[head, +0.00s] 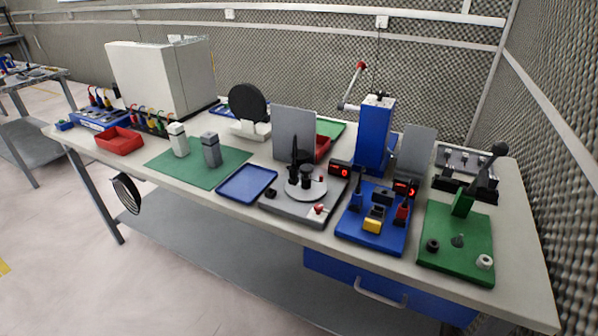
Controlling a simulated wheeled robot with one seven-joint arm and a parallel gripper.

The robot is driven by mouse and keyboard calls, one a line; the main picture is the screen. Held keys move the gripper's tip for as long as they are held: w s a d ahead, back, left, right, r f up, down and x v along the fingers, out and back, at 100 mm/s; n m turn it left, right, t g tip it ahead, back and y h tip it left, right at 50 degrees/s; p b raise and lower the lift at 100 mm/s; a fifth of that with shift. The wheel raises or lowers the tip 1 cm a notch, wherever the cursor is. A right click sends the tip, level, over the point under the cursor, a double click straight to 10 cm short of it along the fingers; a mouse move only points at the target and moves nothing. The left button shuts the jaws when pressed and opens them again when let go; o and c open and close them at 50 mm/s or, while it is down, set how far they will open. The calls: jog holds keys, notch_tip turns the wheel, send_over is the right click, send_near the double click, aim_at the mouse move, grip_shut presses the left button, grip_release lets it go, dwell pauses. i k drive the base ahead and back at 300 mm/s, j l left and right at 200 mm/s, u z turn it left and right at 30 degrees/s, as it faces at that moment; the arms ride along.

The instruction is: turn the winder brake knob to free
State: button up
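What looks like the winder (287,208) sits at the front middle of the bench, a dark grey base with a pale round plate (316,192) and black upright parts on it. A small red knob or lever (319,209) on a white patch is at its front right corner. A black round knob (271,194) is at its front left. I cannot tell for sure which of these is the brake knob, nor read any marks for its setting. My gripper is not in view.
A blue tray (247,184) lies left of the winder. A red digital display (341,171) and a blue fixture board (371,240) stand to its right. A grey upright panel (293,131) and a blue press (376,135) rise behind. The floor (60,270) at front left is clear.

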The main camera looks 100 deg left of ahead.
aim_at(319, 208)
jog(key=u, duration=2.4)
